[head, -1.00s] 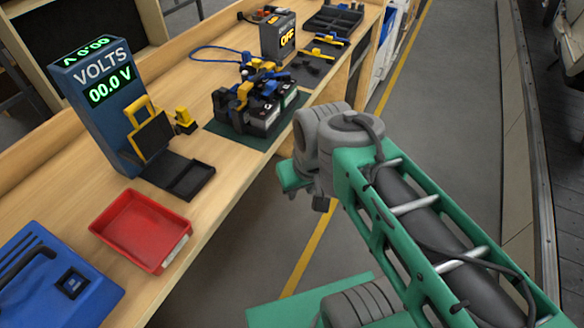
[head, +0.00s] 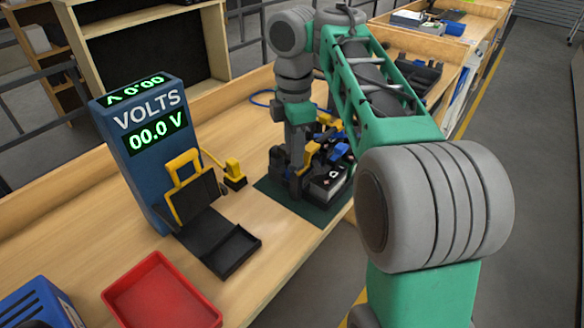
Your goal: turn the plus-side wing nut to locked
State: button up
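A black battery unit (head: 327,187) with yellow and blue parts on top stands on a dark green mat (head: 268,187) on the wooden bench. My arm reaches over it from the right and my gripper (head: 292,183) points down at the battery's left side. The fingers are dark and small against the dark parts, so I cannot tell whether they are open or shut, or whether they touch anything. I cannot make out the plus-side wing nut; my arm and the clutter hide part of the battery top.
A blue voltmeter (head: 127,180) reading 00.0 V stands to the left, with a yellow-handled black holder and a black tray (head: 229,252) in front. A red tray (head: 160,295) and a blue case (head: 38,308) are at the lower left. Bare bench lies between tray and mat.

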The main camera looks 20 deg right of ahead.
notch_tip(320, 180, down, 3)
jog(key=shift+r+b, duration=0.1)
jog(key=shift+b, duration=0.6)
jog(key=shift+r, duration=0.1)
jog(key=shift+c, duration=0.3)
grip_shut()
